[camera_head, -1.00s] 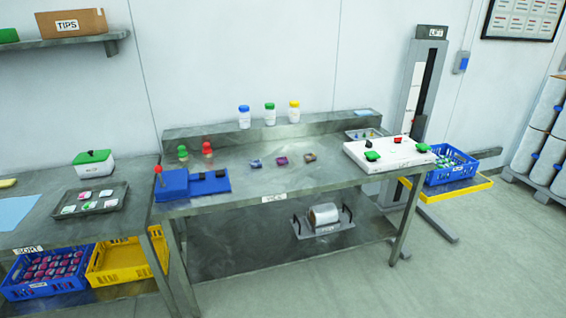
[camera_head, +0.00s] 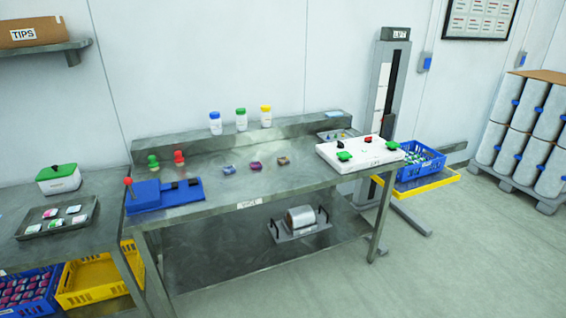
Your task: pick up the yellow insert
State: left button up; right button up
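Neither of my grippers is in view.
The metal bench (camera_head: 222,191) carries a blue fixture (camera_head: 165,194), three small packets in the middle and a white box (camera_head: 361,153) with green and red knobs. A lift column (camera_head: 388,90) and blue crate (camera_head: 420,164) stand at right. Floor in front is clear.

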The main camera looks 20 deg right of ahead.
aim_at(281, 160)
jog(key=i+l, duration=0.25)
jog(key=i, duration=0.3)
jog(key=i+l+u, duration=0.1)
jog(key=i+l, duration=0.15)
jog(key=i, duration=0.25)
jog(key=i+l, duration=0.3)
jog(key=i, duration=0.2)
jog(key=i+l, duration=0.3)
jog(key=i, duration=0.25)
jog(key=i+l+u, duration=0.1)
jog(key=i+l, duration=0.2)
jog(key=i, duration=0.2)
